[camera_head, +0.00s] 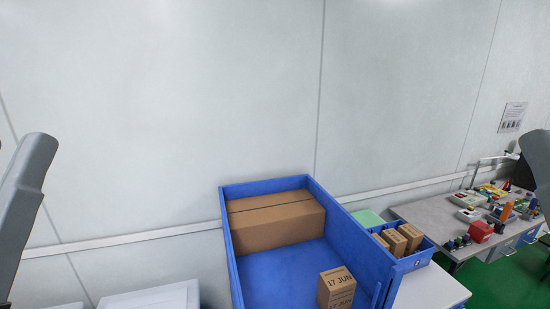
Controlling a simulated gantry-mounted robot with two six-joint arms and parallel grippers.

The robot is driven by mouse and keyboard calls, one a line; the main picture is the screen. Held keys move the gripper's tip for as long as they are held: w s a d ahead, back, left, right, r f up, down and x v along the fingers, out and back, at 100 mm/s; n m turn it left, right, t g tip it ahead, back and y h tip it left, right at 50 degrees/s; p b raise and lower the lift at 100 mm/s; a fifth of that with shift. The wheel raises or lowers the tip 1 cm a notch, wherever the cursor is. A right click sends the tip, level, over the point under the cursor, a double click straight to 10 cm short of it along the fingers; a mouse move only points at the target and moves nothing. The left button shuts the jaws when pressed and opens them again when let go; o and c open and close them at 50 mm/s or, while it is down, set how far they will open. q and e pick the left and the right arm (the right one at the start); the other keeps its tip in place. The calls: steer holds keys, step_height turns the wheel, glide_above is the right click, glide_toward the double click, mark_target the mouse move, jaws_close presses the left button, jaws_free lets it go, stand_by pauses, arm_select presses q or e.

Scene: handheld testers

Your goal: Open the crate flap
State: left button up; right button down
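A large blue crate (350,240) stands at the lower middle, its front end cut off by the bottom edge of the view. A long brown carton (275,222) lies at its far end, and a small brown box (337,288) marked "17 JUN" is near its right wall. An upright blue edge shows at the right wall's near end; I cannot tell whether it belongs to the flap. Grey parts of my arms show at the left and right edges. Neither gripper is in view.
A smaller blue bin (411,261) with several brown boxes stands on a white surface (428,288) right of the crate. A grey workbench (437,219) with testers and tools is farther right. A white unit (152,297) is at lower left. A pale wall rises behind.

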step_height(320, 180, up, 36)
steer(key=p, duration=3.2)
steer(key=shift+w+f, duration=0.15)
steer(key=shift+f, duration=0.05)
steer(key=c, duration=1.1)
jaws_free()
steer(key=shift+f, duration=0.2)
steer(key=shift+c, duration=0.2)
